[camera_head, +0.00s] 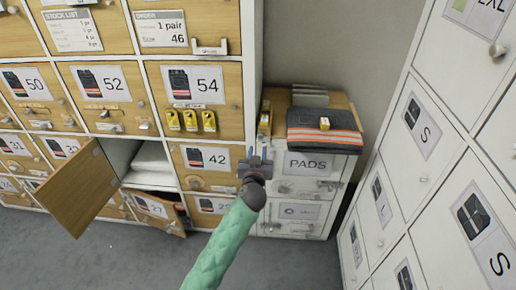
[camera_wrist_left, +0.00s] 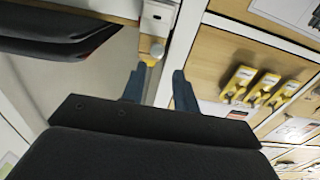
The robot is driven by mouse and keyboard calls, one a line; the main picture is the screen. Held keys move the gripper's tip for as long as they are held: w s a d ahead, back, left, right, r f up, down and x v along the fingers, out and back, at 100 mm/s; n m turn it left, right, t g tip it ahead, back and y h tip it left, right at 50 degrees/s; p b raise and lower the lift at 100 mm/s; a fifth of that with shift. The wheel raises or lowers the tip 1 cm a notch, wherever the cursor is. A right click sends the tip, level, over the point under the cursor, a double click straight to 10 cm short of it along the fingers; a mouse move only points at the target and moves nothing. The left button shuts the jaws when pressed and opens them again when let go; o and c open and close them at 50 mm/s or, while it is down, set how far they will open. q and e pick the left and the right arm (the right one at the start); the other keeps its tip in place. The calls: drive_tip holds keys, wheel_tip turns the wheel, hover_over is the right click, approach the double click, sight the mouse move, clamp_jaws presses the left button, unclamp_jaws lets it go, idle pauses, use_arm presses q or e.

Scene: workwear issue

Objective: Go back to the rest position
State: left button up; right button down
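My left gripper (camera_head: 256,155) is at the end of my green-sleeved arm, in front of the low cabinet marked PADS (camera_head: 283,188). In the left wrist view its two blue fingertips (camera_wrist_left: 158,88) stand apart with nothing visible between them, so it is open. A folded dark garment with orange stripes (camera_head: 322,141) lies on top of the low cabinet, to the right of the gripper and apart from it. A small yellow item (camera_head: 324,123) sits on the garment. My right gripper is not in view.
A wooden door (camera_head: 76,188) stands swung open at lower left, beside a compartment with white folded items (camera_head: 152,158). White lockers (camera_head: 438,120) line the right side. Grey floor (camera_head: 300,262) is clear at the lower middle.

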use_arm(q)
drive_tip(key=shift+s, duration=0.5)
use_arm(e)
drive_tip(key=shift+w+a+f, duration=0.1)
